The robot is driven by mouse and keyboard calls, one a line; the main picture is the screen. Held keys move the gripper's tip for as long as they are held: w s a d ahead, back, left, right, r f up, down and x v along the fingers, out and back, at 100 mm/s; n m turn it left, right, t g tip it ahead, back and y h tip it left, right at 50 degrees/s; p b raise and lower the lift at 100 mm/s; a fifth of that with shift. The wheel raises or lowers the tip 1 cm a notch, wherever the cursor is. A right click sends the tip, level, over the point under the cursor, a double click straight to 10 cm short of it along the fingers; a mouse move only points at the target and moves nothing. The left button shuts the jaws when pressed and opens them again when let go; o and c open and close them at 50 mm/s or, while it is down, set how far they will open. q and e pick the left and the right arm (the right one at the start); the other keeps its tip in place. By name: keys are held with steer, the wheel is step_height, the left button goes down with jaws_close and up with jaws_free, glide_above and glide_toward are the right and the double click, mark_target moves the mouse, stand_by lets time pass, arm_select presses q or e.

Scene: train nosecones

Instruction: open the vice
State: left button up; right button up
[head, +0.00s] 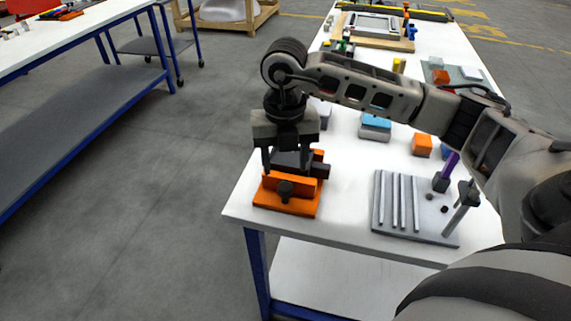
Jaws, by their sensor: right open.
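An orange vice (286,204) with dark grey parts sits at the near left corner of the white table. A dark round knob (285,191) shows on its near face. My right gripper (285,168) points down over the vice, its two fingers apart on either side of the vice's dark upper part. I cannot tell whether the fingers touch it. The gripper body hides part of the vice's top and back, so the jaw gap is not clear. My left gripper is not in view.
A grey plate (388,232) with several ridges and upright pegs lies right of the vice. A blue-topped block (375,125) and an orange block (422,144) stand farther back. The white table (345,190) is bare between vice and plate. Its left edge is close to the vice.

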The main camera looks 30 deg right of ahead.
steer(key=shift+a+r, duration=0.1)
steer(key=shift+r, duration=0.75)
